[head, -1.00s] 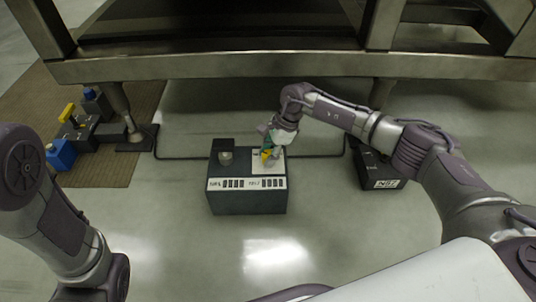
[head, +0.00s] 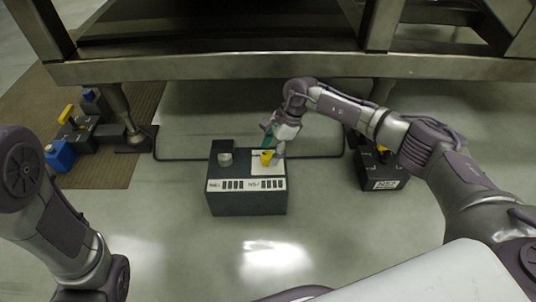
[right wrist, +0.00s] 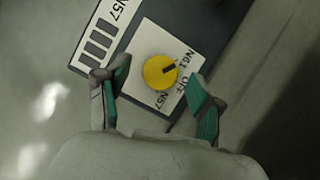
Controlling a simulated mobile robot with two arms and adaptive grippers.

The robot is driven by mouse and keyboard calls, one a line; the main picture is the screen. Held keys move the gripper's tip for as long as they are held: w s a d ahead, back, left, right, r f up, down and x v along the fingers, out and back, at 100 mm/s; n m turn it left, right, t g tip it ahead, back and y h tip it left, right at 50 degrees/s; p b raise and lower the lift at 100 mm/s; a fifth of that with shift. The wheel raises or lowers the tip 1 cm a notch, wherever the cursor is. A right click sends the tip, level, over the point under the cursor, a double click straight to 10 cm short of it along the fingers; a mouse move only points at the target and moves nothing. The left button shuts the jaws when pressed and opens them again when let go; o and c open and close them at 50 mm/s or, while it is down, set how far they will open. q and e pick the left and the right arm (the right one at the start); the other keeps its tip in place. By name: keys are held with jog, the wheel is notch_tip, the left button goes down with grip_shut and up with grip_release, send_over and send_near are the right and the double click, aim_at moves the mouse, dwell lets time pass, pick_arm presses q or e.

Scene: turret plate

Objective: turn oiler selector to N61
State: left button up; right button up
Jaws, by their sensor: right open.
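The oiler selector is a round yellow knob (head: 266,156) on a white plate (head: 268,169), on top of a dark box (head: 247,202). In the right wrist view the knob (right wrist: 160,72) has a dark pointer mark facing right and slightly up, toward the N61 and OFF labels; I cannot tell which exactly. The N57 label lies below the knob. My right gripper (right wrist: 158,77) is open, its green-padded fingers on either side of the knob and apart from it. It also shows beside the knob in the head view (head: 275,145). My left gripper is out of view.
A grey round part (head: 225,159) stands on the same box at left. Another dark box (head: 382,172) with a yellow knob is at right, near my right arm. Blue and yellow fittings (head: 62,154) are at left. A metal frame beam (head: 240,68) crosses above; floor in front is clear.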

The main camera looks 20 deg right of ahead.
jog(key=v, duration=0.9)
jog(key=shift+r, duration=0.35)
jog(key=shift+d, duration=0.1)
